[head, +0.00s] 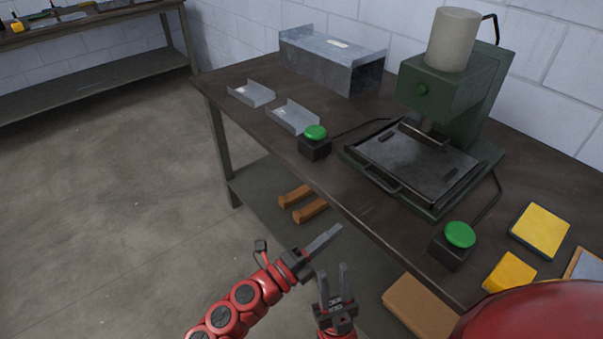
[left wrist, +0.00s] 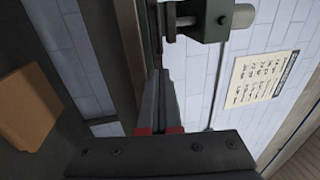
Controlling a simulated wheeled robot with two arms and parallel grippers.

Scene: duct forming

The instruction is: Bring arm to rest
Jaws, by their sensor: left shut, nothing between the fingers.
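My left gripper (head: 338,228) is shut and empty, held in front of the table's near edge, with its fingers pointing right toward the table. In the left wrist view its closed fingers (left wrist: 160,75) show with nothing between them. My right gripper (head: 333,269) is just below and to the right, with fingers pointing up, spread apart and empty. The two grippers are close together; I cannot tell whether they touch.
The dark table (head: 240,78) bears a green press (head: 450,90), two green buttons (head: 315,132) (head: 460,235), two grey metal channels (head: 292,116) (head: 252,93), a metal duct (head: 335,58) and yellow pads (head: 540,230). Orange-brown blocks (head: 310,210) lie on the lower shelf. Floor at left is clear.

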